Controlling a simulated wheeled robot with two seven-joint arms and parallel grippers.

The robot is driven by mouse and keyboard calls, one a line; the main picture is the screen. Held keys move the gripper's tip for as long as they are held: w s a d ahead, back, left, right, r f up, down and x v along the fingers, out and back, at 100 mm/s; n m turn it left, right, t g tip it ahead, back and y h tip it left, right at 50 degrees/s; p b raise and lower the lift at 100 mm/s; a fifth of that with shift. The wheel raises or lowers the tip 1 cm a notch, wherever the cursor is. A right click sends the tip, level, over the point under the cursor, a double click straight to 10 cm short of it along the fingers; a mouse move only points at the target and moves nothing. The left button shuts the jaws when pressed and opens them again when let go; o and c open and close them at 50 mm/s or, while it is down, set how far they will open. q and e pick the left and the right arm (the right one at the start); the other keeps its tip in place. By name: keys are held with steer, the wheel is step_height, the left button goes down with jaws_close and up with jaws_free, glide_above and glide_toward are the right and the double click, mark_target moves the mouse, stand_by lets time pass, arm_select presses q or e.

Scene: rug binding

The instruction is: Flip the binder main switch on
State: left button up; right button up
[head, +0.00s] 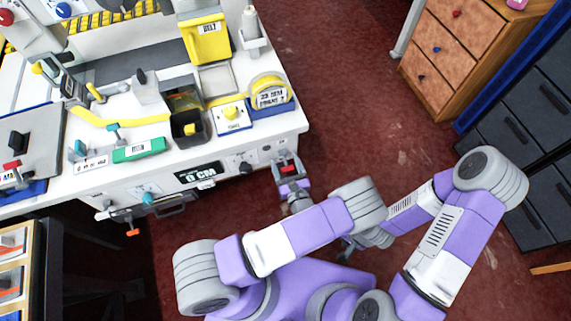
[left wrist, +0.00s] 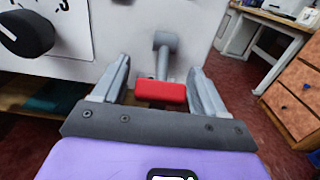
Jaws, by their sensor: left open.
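The main switch looks to be the lever on the binder's front panel, with a grey stem (left wrist: 165,55) and a red tip (left wrist: 160,91). My left gripper (left wrist: 155,88) is open, with one finger on each side of the red tip. I see no clear contact. In the head view my left gripper (head: 288,168) is at the right end of the binder's front (head: 215,178). My right gripper (head: 347,249) is mostly hidden behind arm links.
A black dial knob (left wrist: 26,33) is on the panel left of the lever. A display (head: 198,173) reads "0 CM". The binder top holds a yellow tape roll (head: 268,90) and a yellow bin (head: 206,40). A wooden drawer cabinet (head: 450,50) stands right; red floor lies between.

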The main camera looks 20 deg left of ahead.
mark_target(286, 162)
arm_select(q)
steer(key=shift+w+a, duration=0.1)
steer(key=c, duration=1)
steer(key=shift+o, duration=0.2)
steer(key=r+g+h+p, duration=0.1)
steer(key=g+p, duration=0.1)
steer(key=p, duration=0.2)
steer(key=r+g+h+p, duration=0.1)
steer(key=g+p, duration=0.1)
steer(key=p, duration=0.1)
steer(key=s+g+h+p, duration=0.1)
steer(key=g+h+p, duration=0.1)
steer(key=p, duration=0.2)
steer(key=shift+d+r+p, duration=0.35)
steer(key=shift+r, duration=0.05)
steer(key=shift+r+g+h+p, duration=0.3)
steer(key=shift+g+h+p, duration=0.45)
steer(key=shift+g, duration=0.25)
steer(key=shift+r+g+h+p, duration=0.25)
steer(key=shift+g+h+p, duration=0.35)
steer(key=shift+g, duration=0.3)
steer(key=o, duration=1)
steer(key=shift+c, duration=0.2)
steer(key=shift+r, duration=0.1)
